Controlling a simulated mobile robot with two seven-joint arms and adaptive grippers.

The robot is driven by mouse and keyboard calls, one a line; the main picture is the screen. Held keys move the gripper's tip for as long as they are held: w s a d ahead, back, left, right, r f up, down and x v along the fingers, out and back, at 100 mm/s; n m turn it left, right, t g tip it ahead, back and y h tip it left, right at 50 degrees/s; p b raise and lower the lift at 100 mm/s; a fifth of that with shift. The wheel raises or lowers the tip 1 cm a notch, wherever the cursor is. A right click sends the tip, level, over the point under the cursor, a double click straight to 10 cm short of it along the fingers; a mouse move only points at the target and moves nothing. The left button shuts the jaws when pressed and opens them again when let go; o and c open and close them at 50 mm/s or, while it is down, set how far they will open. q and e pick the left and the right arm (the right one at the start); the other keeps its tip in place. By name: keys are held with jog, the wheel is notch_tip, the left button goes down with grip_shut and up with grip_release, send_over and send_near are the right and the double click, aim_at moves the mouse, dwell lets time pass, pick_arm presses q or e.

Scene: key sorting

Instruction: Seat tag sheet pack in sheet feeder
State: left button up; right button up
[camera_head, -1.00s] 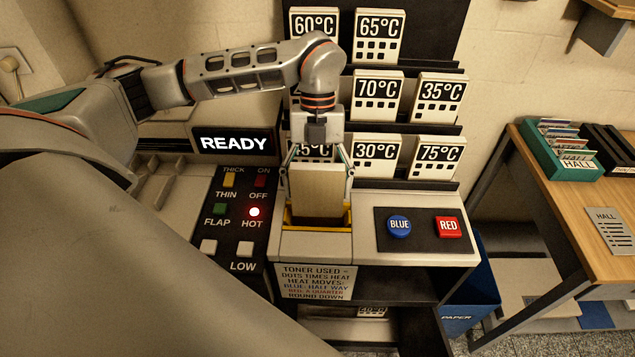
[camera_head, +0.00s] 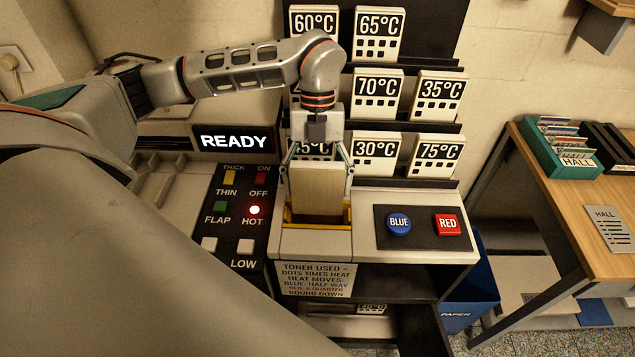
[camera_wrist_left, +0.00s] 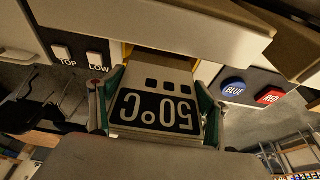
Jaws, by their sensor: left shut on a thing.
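The tag sheet pack (camera_head: 317,190) is a pale block with its plain face toward the head camera. In the left wrist view the pack (camera_wrist_left: 157,110) shows an upside-down 50°C label and a row of dark squares. My left gripper (camera_head: 318,168) is shut on it, one finger on each side. The sheet feeder (camera_head: 312,243) is a pale housing with a yellow-edged slot (camera_head: 290,216). The pack stands upright at this slot, its lower end at or within the yellow edge. I cannot tell how deep it sits. My right gripper is not in view.
Racked packs such as 30°C (camera_head: 376,152) and 75°C (camera_head: 438,155) stand close behind the feeder. A blue button (camera_head: 398,223) and a red button (camera_head: 446,225) are to its right. The switch panel (camera_head: 236,230) is to its left. A wooden desk (camera_head: 560,170) stands farther right.

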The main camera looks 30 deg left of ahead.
aim_at(318, 202)
pick_arm(q)
jog(key=shift+p, duration=0.35)
dwell(0.7)
jog(key=shift+f+b, duration=1.65)
jog(key=shift+f, duration=1.55)
jog(key=shift+r, duration=0.15)
jog(key=shift+r+p, duration=2.25)
jog(key=shift+r, duration=0.5)
jog(key=shift+p, duration=0.3)
dwell(0.5)
